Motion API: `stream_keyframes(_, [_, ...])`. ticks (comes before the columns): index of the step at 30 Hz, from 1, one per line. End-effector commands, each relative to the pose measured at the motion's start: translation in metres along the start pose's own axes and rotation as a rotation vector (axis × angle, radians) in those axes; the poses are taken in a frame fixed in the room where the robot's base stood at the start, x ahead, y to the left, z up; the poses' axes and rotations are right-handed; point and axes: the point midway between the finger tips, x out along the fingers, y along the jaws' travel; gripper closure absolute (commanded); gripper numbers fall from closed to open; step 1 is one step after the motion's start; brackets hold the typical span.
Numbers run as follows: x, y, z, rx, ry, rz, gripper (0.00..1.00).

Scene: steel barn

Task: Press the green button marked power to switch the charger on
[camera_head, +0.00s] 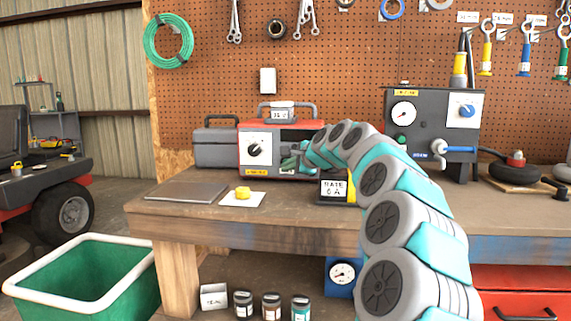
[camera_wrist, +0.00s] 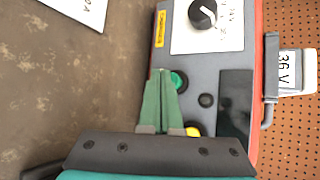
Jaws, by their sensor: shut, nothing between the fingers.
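The charger (camera_head: 245,138) is a red and grey box on the workbench, with a white dial plate on its front. In the wrist view its grey panel (camera_wrist: 220,65) appears turned on its side. The green button (camera_wrist: 179,80) sits on that panel, partly covered by my fingers. My gripper (camera_wrist: 161,73) is shut and empty, its green fingertips right beside the button. I cannot tell whether they touch it or whether it is pressed in. In the head view my gripper (camera_head: 290,162) is in front of the charger's lower panel. The power marking is not readable.
A black button (camera_wrist: 206,100), a yellow button (camera_wrist: 193,129) and a black dial knob (camera_wrist: 202,13) are on the same panel. A gauge box (camera_head: 432,108) stands right. A yellow knob (camera_head: 243,193) lies front left.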

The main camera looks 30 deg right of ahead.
Motion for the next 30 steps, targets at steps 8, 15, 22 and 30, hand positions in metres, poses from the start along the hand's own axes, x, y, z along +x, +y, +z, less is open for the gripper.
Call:
stream_keyframes(8, [0.0015,-0.0013,-0.0011,-0.001,0.000,0.000,1.00])
stream_keyframes(15, [0.0020,-0.0019,-0.0016,0.000,0.000,-0.001,1.00])
stream_keyframes(22, [0.0038,-0.0030,-0.0028,0.000,0.000,0.000,1.00])
stream_keyframes(30, [0.0058,-0.0046,-0.0042,0.000,-0.001,0.000,1.00])
